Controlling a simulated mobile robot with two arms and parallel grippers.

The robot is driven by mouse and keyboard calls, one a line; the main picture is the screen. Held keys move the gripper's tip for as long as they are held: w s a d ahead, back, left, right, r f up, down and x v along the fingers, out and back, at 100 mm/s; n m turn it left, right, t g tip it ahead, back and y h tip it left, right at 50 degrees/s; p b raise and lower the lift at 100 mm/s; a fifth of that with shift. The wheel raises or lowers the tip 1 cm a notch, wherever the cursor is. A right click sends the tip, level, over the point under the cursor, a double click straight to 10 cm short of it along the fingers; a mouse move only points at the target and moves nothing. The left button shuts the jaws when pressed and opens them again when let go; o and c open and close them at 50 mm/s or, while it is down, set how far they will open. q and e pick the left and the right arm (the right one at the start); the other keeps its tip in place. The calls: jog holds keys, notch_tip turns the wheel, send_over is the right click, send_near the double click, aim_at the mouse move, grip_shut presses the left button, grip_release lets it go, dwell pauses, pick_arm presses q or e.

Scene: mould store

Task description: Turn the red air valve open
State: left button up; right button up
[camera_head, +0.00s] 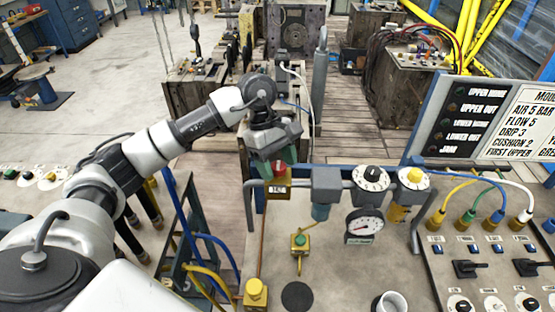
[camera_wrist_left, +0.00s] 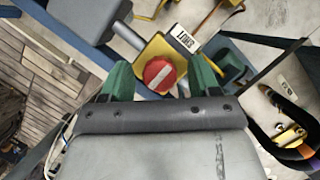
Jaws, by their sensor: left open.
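The red air valve (camera_head: 279,168) is a round red knob on a yellow body, partly hidden below my left gripper (camera_head: 275,152) in the head view. In the left wrist view the red knob (camera_wrist_left: 159,74) shows a white bar running diagonally across its face. A white label (camera_wrist_left: 185,40) with upside-down lettering, apparently SHUT, sits on the yellow body. My left gripper (camera_wrist_left: 161,80) is open, one green fingertip on each side of the knob. I see gaps between the fingertips and the knob, and cannot tell the depth. My right gripper is not in view.
Right of the valve on the same pipe are a grey unit (camera_head: 326,184), a black dial (camera_head: 370,178) and a yellow-knobbed valve (camera_head: 411,178). A pressure gauge (camera_head: 364,224) hangs below. A panel with coloured hoses (camera_head: 487,250) and a sign board (camera_head: 480,118) stand at right.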

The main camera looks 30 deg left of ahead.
pick_arm(q)
jog(key=c, duration=0.8)
jog(key=shift+c, duration=0.5)
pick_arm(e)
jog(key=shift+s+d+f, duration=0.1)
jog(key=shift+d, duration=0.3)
